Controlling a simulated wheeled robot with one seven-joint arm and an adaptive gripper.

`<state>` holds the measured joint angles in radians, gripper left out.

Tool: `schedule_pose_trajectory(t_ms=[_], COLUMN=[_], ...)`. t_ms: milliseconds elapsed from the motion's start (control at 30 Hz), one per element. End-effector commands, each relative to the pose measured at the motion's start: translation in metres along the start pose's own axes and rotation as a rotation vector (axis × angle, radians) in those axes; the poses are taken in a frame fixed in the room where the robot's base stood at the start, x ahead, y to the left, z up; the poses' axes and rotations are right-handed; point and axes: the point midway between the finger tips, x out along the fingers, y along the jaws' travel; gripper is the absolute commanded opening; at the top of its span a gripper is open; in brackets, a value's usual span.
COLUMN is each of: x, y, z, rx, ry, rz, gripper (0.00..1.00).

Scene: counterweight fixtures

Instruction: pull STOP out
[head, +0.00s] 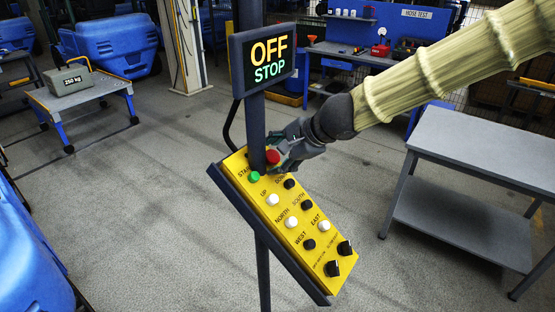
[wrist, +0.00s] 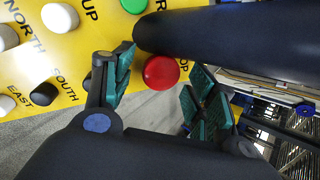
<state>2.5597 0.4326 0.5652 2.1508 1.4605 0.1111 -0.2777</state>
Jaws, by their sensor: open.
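The red STOP button (head: 272,157) is at the upper end of a tilted yellow control panel (head: 262,206). It shows as a round red cap in the wrist view (wrist: 161,72). My gripper (head: 281,156) is at the panel's top. In the wrist view my gripper (wrist: 158,95) is open, with one green-padded finger on each side of the red button and visible gaps between. A display (head: 269,60) above the panel reads "OFF" and "STOP". The STOP label is not readable on the panel.
A green button (head: 254,177) sits close by the red one. A dark post (head: 255,125) rises right beside them and crosses the wrist view. White and black buttons fill the lower panel.

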Motion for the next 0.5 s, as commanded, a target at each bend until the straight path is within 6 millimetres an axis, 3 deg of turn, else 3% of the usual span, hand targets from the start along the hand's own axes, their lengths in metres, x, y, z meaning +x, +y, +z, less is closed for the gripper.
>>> schedule_pose_trajectory(t_ms=[300,500], x=[0.0021,0.0020], y=[-0.0005,-0.0004], z=[0.0000,0.0000], rx=[-0.001,-0.001], ry=[0.000,0.000], rz=[0.000,0.000], gripper=[0.57,0.22])
